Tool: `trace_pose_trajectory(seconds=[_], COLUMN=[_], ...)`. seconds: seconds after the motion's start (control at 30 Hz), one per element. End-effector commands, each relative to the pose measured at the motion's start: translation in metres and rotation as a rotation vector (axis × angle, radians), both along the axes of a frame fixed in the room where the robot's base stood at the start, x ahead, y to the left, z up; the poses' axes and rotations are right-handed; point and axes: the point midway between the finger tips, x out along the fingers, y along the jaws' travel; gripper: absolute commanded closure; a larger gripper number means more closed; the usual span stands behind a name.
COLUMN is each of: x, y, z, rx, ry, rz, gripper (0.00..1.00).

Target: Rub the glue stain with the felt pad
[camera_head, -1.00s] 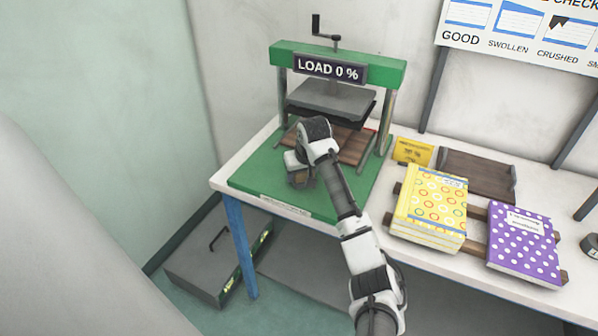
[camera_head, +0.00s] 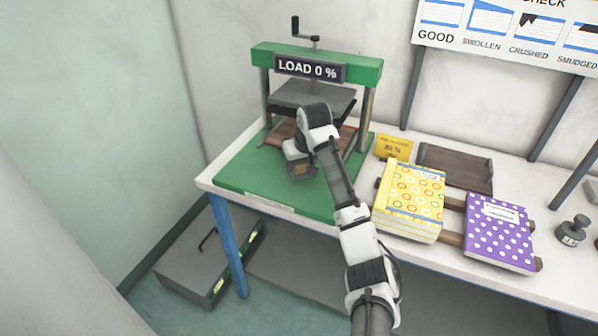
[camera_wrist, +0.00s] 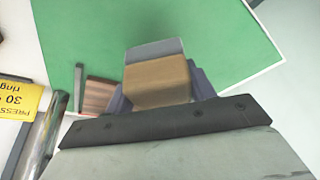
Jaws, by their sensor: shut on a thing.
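My gripper (camera_wrist: 160,95) is shut on a block with a tan-brown body and a grey face, which looks like the felt pad (camera_wrist: 158,80). Bluish fingers show on both sides of it in the wrist view. In the head view the pad (camera_head: 303,172) is at the end of my arm, over the green base of the press (camera_head: 245,177). I cannot tell whether it touches the base. I cannot make out a glue stain in either view; my gripper and the pad hide part of the green surface.
The press frame (camera_head: 335,62) reads LOAD 0 %, with its grey plate raised above brown boards. A yellow card (camera_head: 394,147), a yellow patterned book stack (camera_head: 410,203), a purple dotted book (camera_head: 499,232) and a dark tray (camera_head: 456,168) are to the right. The base's front left is clear.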

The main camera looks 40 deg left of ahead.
Motion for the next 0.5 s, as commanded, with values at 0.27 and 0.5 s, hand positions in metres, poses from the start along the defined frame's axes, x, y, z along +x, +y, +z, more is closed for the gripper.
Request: trace_pose_trajectory(seconds=[0.27, 0.5], x=[0.006, 0.009], y=[-0.005, -0.007], z=[0.026, 0.039], rx=[0.001, 0.001], ry=[-0.001, 0.0], rz=[-0.005, -0.009], gripper=[0.67, 0.67])
